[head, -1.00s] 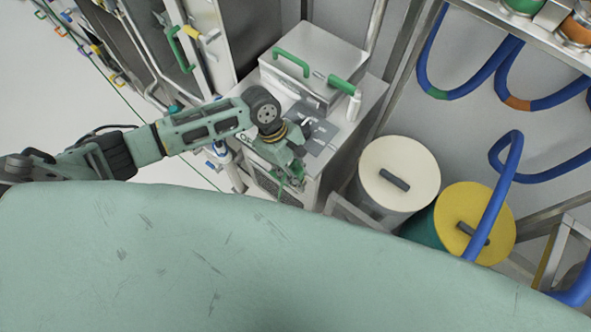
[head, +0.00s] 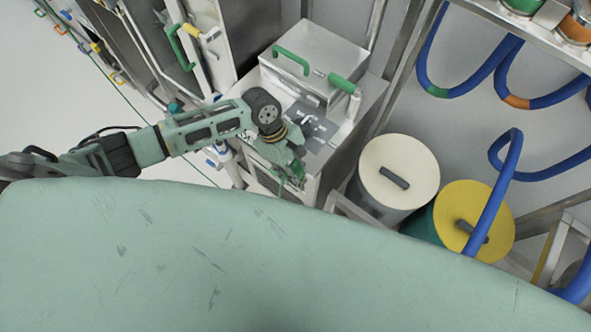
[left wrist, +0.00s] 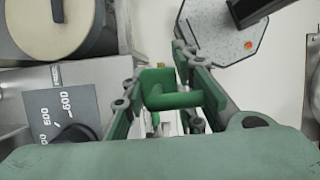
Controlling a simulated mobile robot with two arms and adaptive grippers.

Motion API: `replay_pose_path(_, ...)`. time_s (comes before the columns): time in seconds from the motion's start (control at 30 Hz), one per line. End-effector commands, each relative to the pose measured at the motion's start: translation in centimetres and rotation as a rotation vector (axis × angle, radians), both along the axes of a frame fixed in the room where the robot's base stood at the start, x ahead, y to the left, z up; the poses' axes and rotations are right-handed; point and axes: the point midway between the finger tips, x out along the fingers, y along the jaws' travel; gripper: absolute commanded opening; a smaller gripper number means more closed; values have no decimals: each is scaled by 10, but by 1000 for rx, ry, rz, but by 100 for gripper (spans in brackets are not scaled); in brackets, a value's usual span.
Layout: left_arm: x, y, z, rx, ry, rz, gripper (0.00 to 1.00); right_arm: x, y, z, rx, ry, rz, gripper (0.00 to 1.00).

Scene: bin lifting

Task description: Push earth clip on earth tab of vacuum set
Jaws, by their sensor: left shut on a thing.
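My left gripper (head: 290,174) is at the front edge of the steel cabinet (head: 352,128), which may be the vacuum set. In the left wrist view its fingers (left wrist: 168,98) are shut on a green part with a crossbar (left wrist: 160,84), which looks like the earth clip. The clip's far end is hidden between the fingers. I cannot make out the earth tab in either view. A dark grey panel with printed numbers (left wrist: 62,105) is left of the fingers in the left wrist view. My right gripper is not in view.
A steel box with green handles (head: 312,62) stands on the cabinet. A white-topped drum (head: 410,160) and a yellow-topped drum (head: 460,205) stand right of it. Blue hoses (head: 508,165) hang at the right. Clear floor (head: 60,110) shows at the left.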

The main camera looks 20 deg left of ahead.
Motion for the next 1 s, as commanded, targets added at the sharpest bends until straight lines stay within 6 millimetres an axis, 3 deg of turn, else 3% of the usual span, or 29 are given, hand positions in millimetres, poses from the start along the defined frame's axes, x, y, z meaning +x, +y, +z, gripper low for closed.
replay_pose_path(0.3,-1,0,-1,0,1,0,0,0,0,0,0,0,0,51)
replay_pose_path(0.33,-1,0,-1,0,1,0,28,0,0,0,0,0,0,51)
replay_pose_path(0.57,-1,0,-1,0,1,0,48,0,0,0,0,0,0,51)
replay_pose_path(0.87,0,0,0,0,1,0,48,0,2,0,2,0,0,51)
replay_pose_path(1.0,2,5,11,0,-2,0,48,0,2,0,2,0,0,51)
